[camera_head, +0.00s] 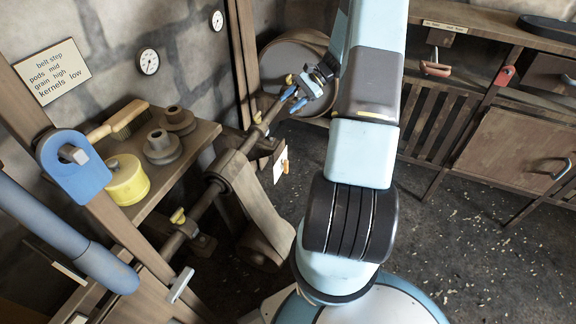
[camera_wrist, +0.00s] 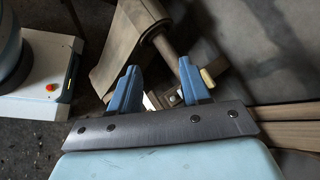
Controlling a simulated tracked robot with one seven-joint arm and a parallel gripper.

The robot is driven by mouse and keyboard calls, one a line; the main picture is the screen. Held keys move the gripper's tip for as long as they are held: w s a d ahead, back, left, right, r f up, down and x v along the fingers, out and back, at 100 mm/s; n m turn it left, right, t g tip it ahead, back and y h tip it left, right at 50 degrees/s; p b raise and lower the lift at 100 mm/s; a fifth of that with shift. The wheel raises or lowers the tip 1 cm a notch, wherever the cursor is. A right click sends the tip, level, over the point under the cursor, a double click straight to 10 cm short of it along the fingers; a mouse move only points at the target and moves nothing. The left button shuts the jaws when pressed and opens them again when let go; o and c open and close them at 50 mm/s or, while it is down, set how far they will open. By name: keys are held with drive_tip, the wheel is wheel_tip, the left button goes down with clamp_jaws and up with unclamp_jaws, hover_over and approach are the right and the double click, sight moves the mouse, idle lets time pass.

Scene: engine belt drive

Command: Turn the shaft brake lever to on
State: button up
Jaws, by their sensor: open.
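My gripper (camera_head: 293,98) is open and empty, above the far end of the long shaft (camera_head: 205,200) by the wall. In the wrist view, my gripper (camera_wrist: 158,72) has its two blue fingers apart, over the shaft (camera_wrist: 165,50) and a bearing block. A small orange handle (camera_head: 285,166) beside a white plate (camera_head: 279,164) hangs below the shaft's far part, lower left of my gripper. It may be the shaft brake lever; its marking is too small to read. The handle does not show clearly in the wrist view.
A wooden shelf (camera_head: 200,137) at left holds a brush (camera_head: 118,122), weights and a yellow tin (camera_head: 127,180). A large wheel (camera_head: 290,58) stands behind my gripper. A cabinet (camera_head: 515,150) with a red lever (camera_head: 504,76) stands at right. Floor between is open.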

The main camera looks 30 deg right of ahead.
drive_tip(key=s+d+f+m+t+y, duration=0.1)
drive_tip(key=d+f+m+t, duration=0.25)
drive_tip(key=f, duration=0.65)
drive_tip(key=d+f+m+t+y, duration=0.2)
drive_tip(key=d+f+m, duration=0.15)
drive_tip(key=f, duration=0.55)
drive_tip(key=m+t+h, duration=0.3)
drive_tip(key=m+t, duration=0.4)
drive_tip(key=m, duration=0.1)
approach(285, 166)
drive_tip(key=r+x, duration=0.1)
drive_tip(key=x, duration=0.7)
drive_tip(key=shift+w+d, duration=0.25)
drive_tip(key=shift+w, duration=0.15)
drive_tip(key=shift+r, duration=0.15)
